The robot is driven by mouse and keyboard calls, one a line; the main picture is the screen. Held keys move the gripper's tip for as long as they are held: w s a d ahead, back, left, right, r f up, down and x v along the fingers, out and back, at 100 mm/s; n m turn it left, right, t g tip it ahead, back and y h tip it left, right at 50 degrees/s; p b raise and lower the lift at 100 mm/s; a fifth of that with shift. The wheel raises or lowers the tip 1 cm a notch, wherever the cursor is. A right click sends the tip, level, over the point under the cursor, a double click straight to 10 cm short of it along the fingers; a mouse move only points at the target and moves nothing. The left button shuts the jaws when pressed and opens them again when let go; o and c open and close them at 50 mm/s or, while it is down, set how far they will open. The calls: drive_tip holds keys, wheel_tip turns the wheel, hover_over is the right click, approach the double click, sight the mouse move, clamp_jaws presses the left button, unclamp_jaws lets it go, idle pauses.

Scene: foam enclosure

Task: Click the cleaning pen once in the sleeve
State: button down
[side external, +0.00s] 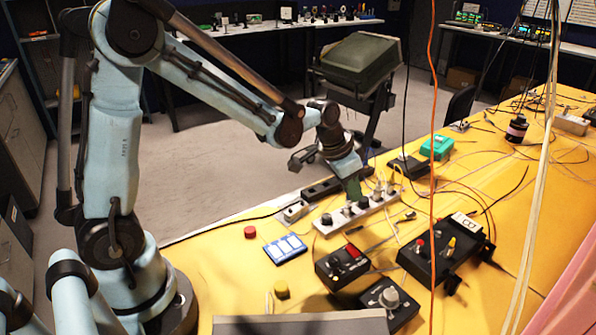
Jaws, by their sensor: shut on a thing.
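Black control boxes with knobs (440,258) and (338,271) stand right of and below the strip. A blue-white block (285,248), a red cap (250,232) and a yellow knob (282,290) lie to the left. An orange cable (431,130) hangs at the right.

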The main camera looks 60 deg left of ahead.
drive_tip(key=shift+f, duration=0.75)
drive_tip(key=c, duration=1.7)
unclamp_jaws()
clamp_jaws()
drive_tip(key=shift+r, duration=2.95)
